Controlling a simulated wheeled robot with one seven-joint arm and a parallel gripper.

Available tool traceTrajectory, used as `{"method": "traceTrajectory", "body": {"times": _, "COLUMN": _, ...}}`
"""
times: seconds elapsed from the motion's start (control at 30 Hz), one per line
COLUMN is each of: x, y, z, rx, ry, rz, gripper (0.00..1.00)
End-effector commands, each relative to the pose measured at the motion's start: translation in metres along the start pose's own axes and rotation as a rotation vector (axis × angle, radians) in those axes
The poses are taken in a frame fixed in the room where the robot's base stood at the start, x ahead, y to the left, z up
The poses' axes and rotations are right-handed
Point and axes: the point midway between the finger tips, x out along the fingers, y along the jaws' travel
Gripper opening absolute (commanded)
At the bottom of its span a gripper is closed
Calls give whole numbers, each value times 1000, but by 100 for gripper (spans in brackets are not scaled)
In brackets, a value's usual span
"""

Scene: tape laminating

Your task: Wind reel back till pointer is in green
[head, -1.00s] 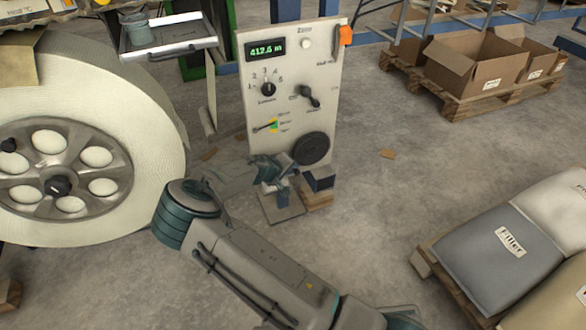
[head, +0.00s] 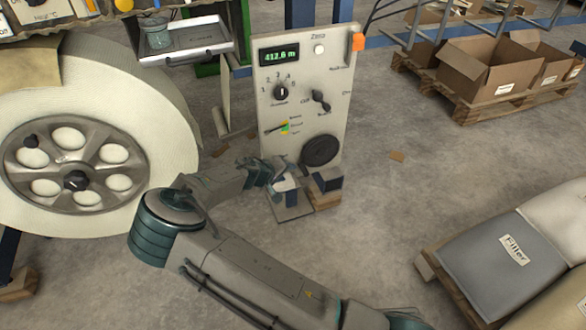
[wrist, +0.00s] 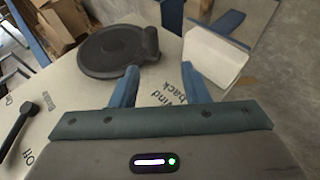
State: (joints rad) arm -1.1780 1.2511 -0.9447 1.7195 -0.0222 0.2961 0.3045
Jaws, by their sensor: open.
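The control panel (head: 300,80) stands upright with a lit display (head: 279,56) that seems to read 412.6 m. Its small gauge (head: 284,127) has a green and yellow patch and a dark pointer; the exact zone is too small to tell. The black round crank wheel (head: 320,150) is low on the panel. In the wrist view the wheel (wrist: 108,52) has an upright knob (wrist: 151,44) on its right edge, beside the printed words "Wind back". My gripper (wrist: 160,82) is open and empty, its fingers apart, just short of the knob. The large pale reel (head: 140,110) fills the left.
A black lever (wrist: 17,128) and a selector knob (head: 281,92) sit on the panel. A tray (head: 185,45) with a jar is between reel and panel. Cardboard boxes (head: 490,65) on a pallet and filler sacks (head: 500,250) lie at right. Open floor lies between.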

Motion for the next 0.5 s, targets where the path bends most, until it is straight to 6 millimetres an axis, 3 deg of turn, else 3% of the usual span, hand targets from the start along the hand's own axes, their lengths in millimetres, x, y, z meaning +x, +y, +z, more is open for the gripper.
{"method": "traceTrajectory", "body": {"times": 0.03, "x": -15, "y": 2, "z": -2, "rx": -1, "ry": 3, "rz": -1, "gripper": 42}}
{"method": "traceTrajectory", "body": {"times": 0.2, "x": -43, "y": 2, "z": -2, "rx": -1, "ry": 4, "rz": 0, "gripper": 42}}
{"method": "traceTrajectory", "body": {"times": 0.5, "x": -59, "y": 0, "z": -2, "rx": 0, "ry": 5, "rz": 0, "gripper": 42}}
